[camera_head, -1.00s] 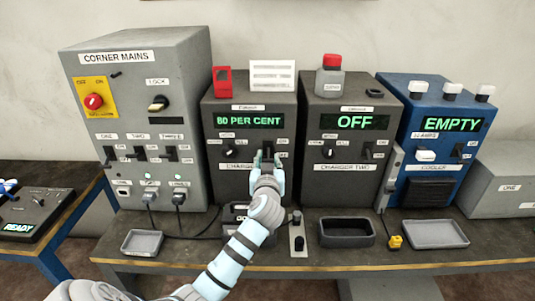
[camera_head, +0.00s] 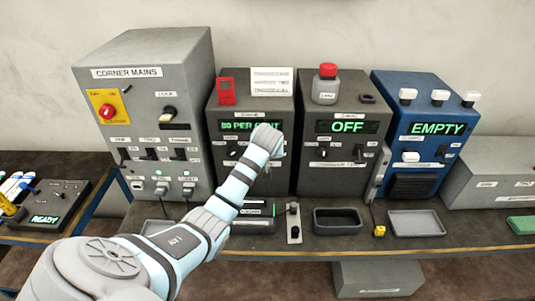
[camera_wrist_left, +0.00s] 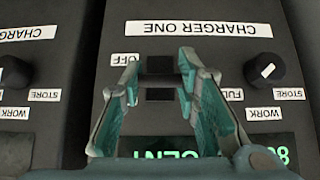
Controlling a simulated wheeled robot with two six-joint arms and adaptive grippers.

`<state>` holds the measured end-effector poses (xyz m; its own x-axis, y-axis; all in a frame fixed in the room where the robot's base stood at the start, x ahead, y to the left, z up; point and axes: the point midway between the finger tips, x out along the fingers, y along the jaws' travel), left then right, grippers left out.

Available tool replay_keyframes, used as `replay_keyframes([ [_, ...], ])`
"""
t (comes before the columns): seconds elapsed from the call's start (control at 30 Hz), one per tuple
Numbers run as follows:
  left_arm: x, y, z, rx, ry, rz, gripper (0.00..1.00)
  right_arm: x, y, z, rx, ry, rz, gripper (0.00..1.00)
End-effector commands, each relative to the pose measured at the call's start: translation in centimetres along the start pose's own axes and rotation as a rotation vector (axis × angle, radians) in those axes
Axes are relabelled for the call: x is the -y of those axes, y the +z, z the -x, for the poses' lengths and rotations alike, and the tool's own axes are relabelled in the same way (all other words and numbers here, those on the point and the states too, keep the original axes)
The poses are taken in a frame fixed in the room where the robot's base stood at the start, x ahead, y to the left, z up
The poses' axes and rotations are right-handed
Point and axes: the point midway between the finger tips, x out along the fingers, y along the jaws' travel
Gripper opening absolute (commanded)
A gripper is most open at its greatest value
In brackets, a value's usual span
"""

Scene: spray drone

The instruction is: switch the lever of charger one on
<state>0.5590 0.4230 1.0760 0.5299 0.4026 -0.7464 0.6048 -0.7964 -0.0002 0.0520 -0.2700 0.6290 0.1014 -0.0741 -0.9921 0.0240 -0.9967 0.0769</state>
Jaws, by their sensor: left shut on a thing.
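Charger one (camera_head: 217,150) is the dark grey box left of the middle, its green display (camera_head: 236,126) reading 80 PER CENT, partly covered by my arm. In the left wrist view, which is upside down, its CHARGER ONE label (camera_wrist_left: 197,29) shows. My left gripper (camera_wrist_left: 159,76) is at the panel between the OFF (camera_wrist_left: 125,59) and FULL labels, its fingers closed about the small dark lever (camera_wrist_left: 160,79). In the head view my wrist hides the gripper. My right gripper is not in view.
A dial (camera_wrist_left: 265,70) sits beside the lever. Charger two (camera_head: 340,175), showing OFF, stands close on the right, and the corner mains box (camera_head: 145,110) on the left. A black tray (camera_head: 337,222) and a grey tray (camera_head: 416,223) lie in front on the bench.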

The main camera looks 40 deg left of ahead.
Motion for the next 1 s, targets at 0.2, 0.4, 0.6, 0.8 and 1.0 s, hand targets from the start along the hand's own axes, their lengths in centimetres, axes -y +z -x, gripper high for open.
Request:
replay_keyframes([
  [0.2, 0.02, -0.37, 0.11, 0.037, -0.001, 0.001, 0.01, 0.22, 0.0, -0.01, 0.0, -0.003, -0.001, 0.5],
  [0.4, 0.03, -0.41, 0.13, 0.042, -0.001, 0.001, 0.01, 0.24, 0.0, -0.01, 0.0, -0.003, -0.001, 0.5],
  [0.6, 0.04, -0.43, 0.13, 0.041, -0.001, 0.001, 0.01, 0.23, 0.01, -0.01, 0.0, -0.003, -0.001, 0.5],
  [0.8, 0.01, -0.36, 0.11, 0.042, -0.001, 0.001, 0.5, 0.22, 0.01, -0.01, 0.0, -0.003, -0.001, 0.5],
  [1.0, -0.02, -0.31, 0.11, 0.044, 0.0, 0.0, 0.5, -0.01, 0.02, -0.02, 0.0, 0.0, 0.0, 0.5],
])
